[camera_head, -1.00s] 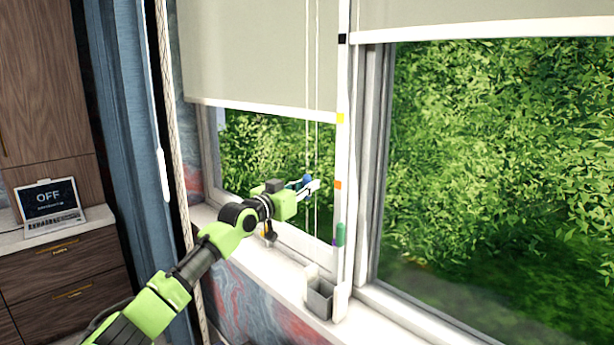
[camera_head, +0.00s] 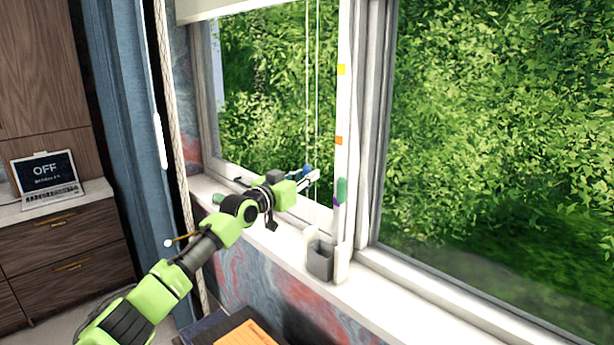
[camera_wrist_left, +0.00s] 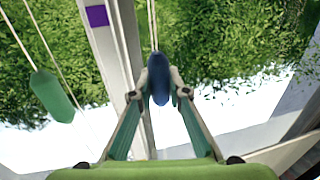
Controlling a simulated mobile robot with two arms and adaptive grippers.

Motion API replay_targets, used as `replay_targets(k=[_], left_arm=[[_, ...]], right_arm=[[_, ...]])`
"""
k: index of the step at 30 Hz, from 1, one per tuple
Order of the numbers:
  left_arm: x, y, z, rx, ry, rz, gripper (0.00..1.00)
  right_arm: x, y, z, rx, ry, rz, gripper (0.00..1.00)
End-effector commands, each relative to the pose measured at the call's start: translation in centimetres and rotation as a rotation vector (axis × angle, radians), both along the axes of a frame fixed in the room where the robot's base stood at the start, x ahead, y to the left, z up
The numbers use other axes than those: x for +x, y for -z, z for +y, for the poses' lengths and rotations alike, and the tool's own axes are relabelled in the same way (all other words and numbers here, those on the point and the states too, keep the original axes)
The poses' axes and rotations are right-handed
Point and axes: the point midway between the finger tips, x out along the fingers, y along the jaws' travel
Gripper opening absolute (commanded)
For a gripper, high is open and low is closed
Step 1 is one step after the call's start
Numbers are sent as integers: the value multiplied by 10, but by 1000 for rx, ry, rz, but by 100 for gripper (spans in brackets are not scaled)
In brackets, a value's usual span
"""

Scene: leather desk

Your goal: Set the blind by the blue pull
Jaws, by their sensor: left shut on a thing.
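The blue pull (camera_head: 306,170) hangs on a thin cord in front of the left window. My left gripper (camera_head: 312,177) is shut on it, and the left wrist view shows the dark blue pull (camera_wrist_left: 159,80) between the two fingertips. The bottom edge of the pale blind (camera_head: 225,8) shows at the top left; the rest is out of view. The white upright carries yellow (camera_head: 341,69) and orange (camera_head: 339,141) marks. A purple mark (camera_wrist_left: 97,15) shows in the left wrist view. My right gripper is not in view.
A green pull (camera_head: 341,191) hangs close right of my gripper, beside the upright. A grey cup (camera_head: 320,261) stands on the white sill (camera_head: 400,310). A rope (camera_head: 172,110) and blue curtain (camera_head: 120,130) hang at the left. Dark and orange items (camera_head: 246,335) lie below.

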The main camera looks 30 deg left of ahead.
Motion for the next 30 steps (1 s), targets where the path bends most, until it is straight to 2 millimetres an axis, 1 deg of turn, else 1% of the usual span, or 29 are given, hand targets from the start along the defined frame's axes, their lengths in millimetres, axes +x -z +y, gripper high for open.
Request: replay_targets(k=[1,3,13,17,20,23,30], left_arm=[[0,2,0,1,0,5,18],[0,2,0,1,0,5,33],[0,0,0,0,0,0,33],[-6,1,1,1,0,1,33],[-16,2,3,1,1,2,33],[-30,1,5,3,0,2,33],[-70,3,10,4,0,4,33]], right_arm=[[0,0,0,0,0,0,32],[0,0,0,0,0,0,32],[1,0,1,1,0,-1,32],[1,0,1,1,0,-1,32],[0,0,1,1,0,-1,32],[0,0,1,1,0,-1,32],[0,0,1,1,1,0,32]])
